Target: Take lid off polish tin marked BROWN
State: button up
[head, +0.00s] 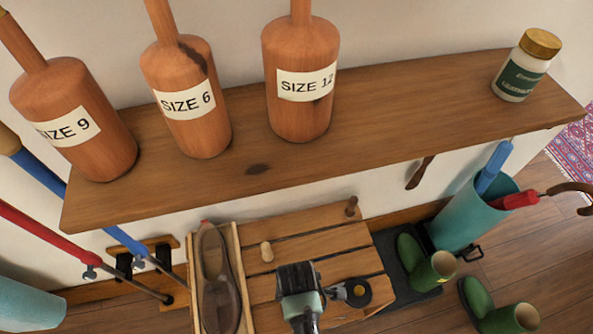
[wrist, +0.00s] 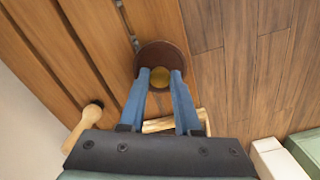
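A dark, round, flat tin (head: 357,292) with a yellow-gold centre lies on the slatted wooden bench, just right of my gripper (head: 330,292) in the head view. In the wrist view the tin (wrist: 160,50) shows as a brown disc with a gold middle, straight ahead of my gripper (wrist: 160,74). The two blue fingers stand apart, overlapping the disc's lower left and right sides, with the gold centre visible between them. Nothing is seen clamped between them. I cannot read any marking on the tin, and whether the fingertips touch it is unclear.
A shelf (head: 250,168) with SIZE 9, SIZE 6 and SIZE 12 wooden clubs and a jar (head: 526,65) overhangs the bench (head: 318,230). A shoe (head: 215,275) lies left. A light wooden piece (wrist: 85,120) is near the gripper. Green boots (head: 425,262) and a teal bin (head: 475,212) stand right.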

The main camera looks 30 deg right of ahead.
grip_shut()
